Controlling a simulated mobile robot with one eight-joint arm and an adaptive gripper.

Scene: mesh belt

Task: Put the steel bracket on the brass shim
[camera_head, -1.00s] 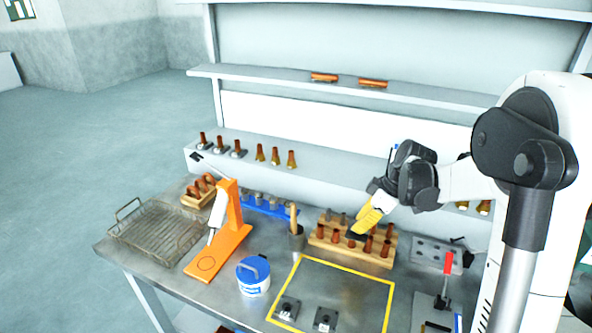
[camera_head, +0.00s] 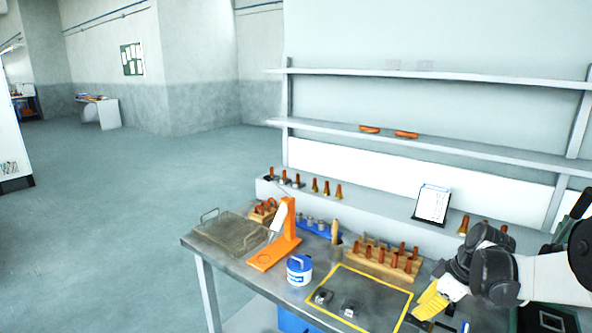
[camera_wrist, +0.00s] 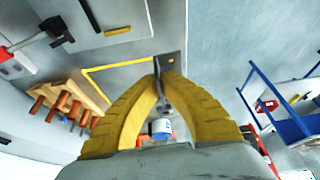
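My gripper (camera_head: 432,303) has yellow ribbed fingers and hangs over the front right of the workbench. In the wrist view the fingertips (camera_wrist: 163,78) close on a dark grey plate-like part, which I take for the steel bracket (camera_wrist: 173,66). It is held clear of the bench. A small flat yellow strip, which looks like the brass shim (camera_wrist: 117,31), lies on a grey plate at the top of the wrist view, apart from the bracket. My gripper mostly hides that area in the head view.
A yellow outline (camera_head: 375,283) on the bench holds two small dark fittings (camera_head: 349,309). A wooden rack of copper-coloured pieces (camera_head: 385,262) stands behind it. A blue-white tub (camera_head: 299,270), orange stand (camera_head: 281,250) and wire basket (camera_head: 232,232) are left. A red-handled clamp (camera_wrist: 20,43) is near the plate.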

